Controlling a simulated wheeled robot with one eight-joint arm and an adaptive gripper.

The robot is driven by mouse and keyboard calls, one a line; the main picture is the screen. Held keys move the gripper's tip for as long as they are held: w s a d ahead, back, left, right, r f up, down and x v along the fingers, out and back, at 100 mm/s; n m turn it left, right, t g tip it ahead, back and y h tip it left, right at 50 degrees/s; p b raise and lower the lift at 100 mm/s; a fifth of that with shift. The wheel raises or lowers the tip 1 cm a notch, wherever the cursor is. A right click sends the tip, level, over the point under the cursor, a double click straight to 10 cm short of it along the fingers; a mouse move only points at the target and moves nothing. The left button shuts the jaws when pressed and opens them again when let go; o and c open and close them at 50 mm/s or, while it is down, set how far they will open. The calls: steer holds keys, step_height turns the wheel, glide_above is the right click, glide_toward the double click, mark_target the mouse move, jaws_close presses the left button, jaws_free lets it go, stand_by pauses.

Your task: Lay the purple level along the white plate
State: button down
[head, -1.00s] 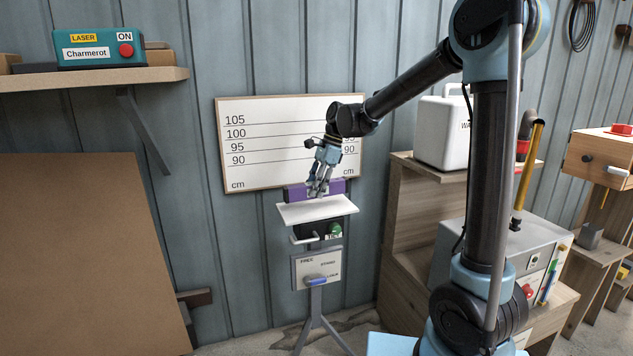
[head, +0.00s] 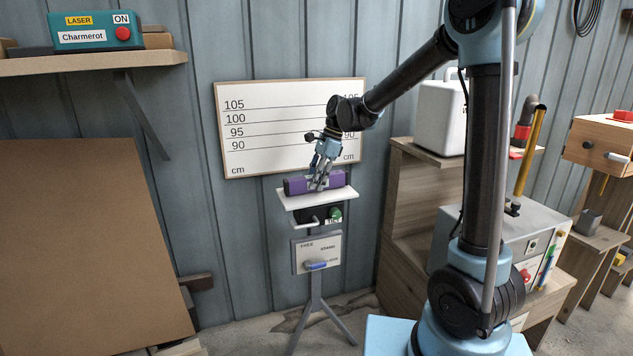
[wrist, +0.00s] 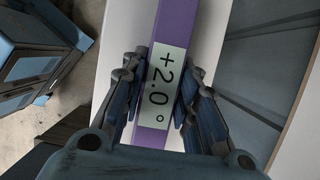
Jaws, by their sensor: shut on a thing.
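The purple level (head: 298,186) is a long bar with a dark end, lying lengthwise along the white plate (head: 318,199) on top of a stand. In the wrist view the level (wrist: 180,22) has a light display reading "+2.0°". The white plate (wrist: 128,50) shows on both sides of it there, roughly parallel. My gripper (head: 319,184) is above the plate with its fingers around the middle of the level. In the wrist view my gripper (wrist: 158,92) has one finger on each side of the display. I cannot tell whether the level's underside touches the plate.
The stand has a dark unit with a green knob (head: 335,214) under the plate and a panel with a blue-tipped lever (head: 316,266) below. A white scale board (head: 280,115) hangs on the wall behind. A shelf holds a teal laser box (head: 97,32) at left.

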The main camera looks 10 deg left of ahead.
steer(key=shift+f, duration=0.35)
steer(key=c, duration=1.2)
jaws_free()
